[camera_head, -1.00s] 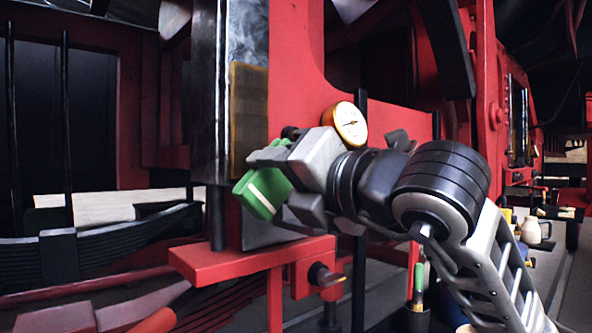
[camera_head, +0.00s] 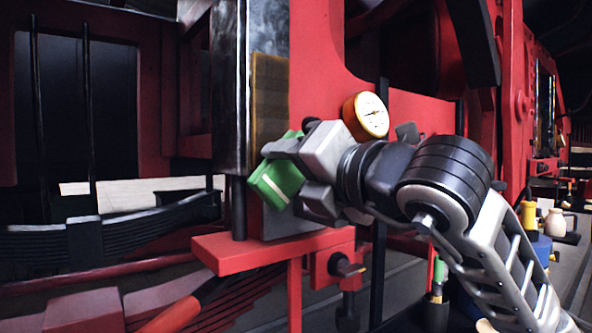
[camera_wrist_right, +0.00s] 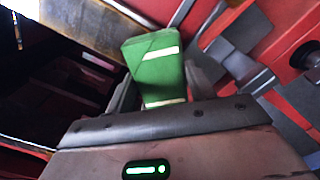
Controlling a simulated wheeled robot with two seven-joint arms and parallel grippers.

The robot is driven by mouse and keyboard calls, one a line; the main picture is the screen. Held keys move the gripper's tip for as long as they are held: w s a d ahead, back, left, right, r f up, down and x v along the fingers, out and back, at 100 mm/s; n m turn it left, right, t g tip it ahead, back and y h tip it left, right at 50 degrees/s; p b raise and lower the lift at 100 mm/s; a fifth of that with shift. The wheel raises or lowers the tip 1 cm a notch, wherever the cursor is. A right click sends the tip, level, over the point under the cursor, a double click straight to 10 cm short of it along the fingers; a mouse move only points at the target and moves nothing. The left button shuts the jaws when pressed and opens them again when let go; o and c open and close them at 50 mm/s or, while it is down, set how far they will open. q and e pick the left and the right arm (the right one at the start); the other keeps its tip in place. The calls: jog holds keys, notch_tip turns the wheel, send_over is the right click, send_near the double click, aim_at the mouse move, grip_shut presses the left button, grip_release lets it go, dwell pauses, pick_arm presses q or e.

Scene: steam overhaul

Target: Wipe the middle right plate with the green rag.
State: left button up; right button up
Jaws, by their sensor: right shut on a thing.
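The middle right plate (camera_head: 270,92) is a brownish, grimy panel on the right face of the upright red-framed post, below a smoky grey plate (camera_head: 269,25). My right gripper (camera_head: 287,172) is shut on the green rag (camera_head: 275,186), a folded green block with a white stripe. The rag is in front of the plate's lower end and hides part of it; I cannot tell if they touch. In the right wrist view the rag (camera_wrist_right: 155,67) sticks out between the fingers, beside a brownish strip that looks like the plate's edge. My left gripper is not in view.
A round brass gauge (camera_head: 367,116) sits just right of my right gripper. A red ledge (camera_head: 262,247) juts out below it. A dark leaf spring (camera_head: 120,235) lies at the left. Bottles and a jug (camera_head: 555,222) stand at the far right.

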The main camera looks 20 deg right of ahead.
aim_at(273, 58)
jog(key=shift+x, duration=0.8)
jog(key=shift+r, duration=0.1)
jog(key=shift+r+p, duration=1.2)
jog(key=shift+r, duration=1.6)
jog(key=shift+r+p, duration=2.6)
jog(key=shift+r, duration=2.35)
jog(key=shift+f+b, duration=0.15)
jog(key=shift+b, duration=0.3)
notch_tip(273, 58, down, 16)
jog(key=b, duration=1.6)
jog(key=shift+r, duration=0.25)
